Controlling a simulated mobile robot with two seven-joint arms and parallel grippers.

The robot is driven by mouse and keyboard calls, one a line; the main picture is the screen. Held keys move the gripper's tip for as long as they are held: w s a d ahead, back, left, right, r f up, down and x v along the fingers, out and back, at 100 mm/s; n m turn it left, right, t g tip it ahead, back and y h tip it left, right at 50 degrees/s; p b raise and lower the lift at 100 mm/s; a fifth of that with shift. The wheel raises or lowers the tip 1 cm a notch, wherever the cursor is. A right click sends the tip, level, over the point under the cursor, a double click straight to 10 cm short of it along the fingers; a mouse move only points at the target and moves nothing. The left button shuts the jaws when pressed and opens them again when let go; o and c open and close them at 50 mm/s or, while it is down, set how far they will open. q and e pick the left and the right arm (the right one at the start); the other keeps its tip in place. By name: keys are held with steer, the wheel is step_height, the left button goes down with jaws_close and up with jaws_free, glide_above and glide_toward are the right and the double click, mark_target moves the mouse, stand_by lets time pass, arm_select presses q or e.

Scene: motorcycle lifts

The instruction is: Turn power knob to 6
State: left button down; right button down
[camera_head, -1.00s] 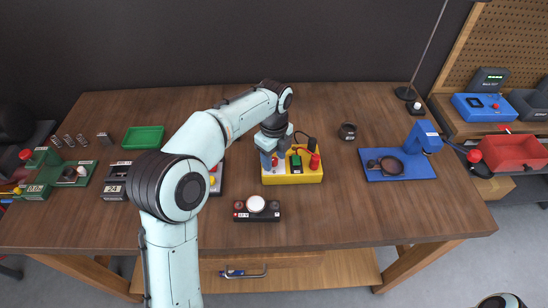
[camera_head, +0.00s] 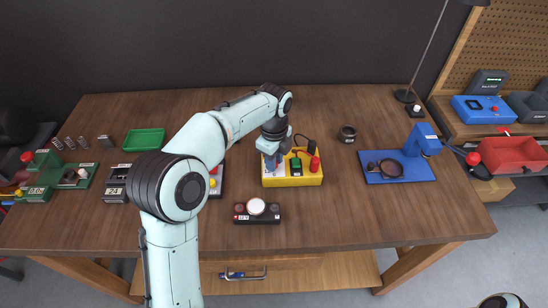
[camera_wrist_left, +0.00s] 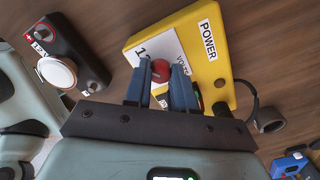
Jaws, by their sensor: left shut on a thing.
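The yellow power box (camera_head: 307,180) sits near the middle of the table, and its "POWER" label shows in the wrist view (camera_wrist_left: 208,40). My left gripper (camera_head: 270,164) points down over the box's left side. In the wrist view its two blue fingers (camera_wrist_left: 160,88) stand on either side of a round red knob (camera_wrist_left: 160,69) by a white "VOLTS" plate (camera_wrist_left: 150,45). The gripper is shut on this knob. The fingers hide part of the plate and knob, so I cannot read the knob's setting. My right gripper is not in view.
A black box with a round white top (camera_head: 256,207) stands in front of the yellow box. A red post (camera_head: 314,164) and black cable rise at the box's right. A blue stand (camera_head: 400,168) is farther right. The table between them is mostly clear.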

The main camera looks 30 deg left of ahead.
arm_select(q)
steer(key=n+p, duration=0.1)
steer(key=n, duration=0.4)
steer(key=shift+r, duration=0.1)
steer(key=n+p, duration=0.1)
steer(key=n, duration=0.4)
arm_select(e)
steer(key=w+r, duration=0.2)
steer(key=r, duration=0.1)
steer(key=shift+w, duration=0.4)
arm_select(q)
steer(key=shift+n, duration=0.3)
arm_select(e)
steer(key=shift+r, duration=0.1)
arm_select(q)
steer(key=c, duration=0.9)
jaws_free()
steer(key=shift+c, duration=0.2)
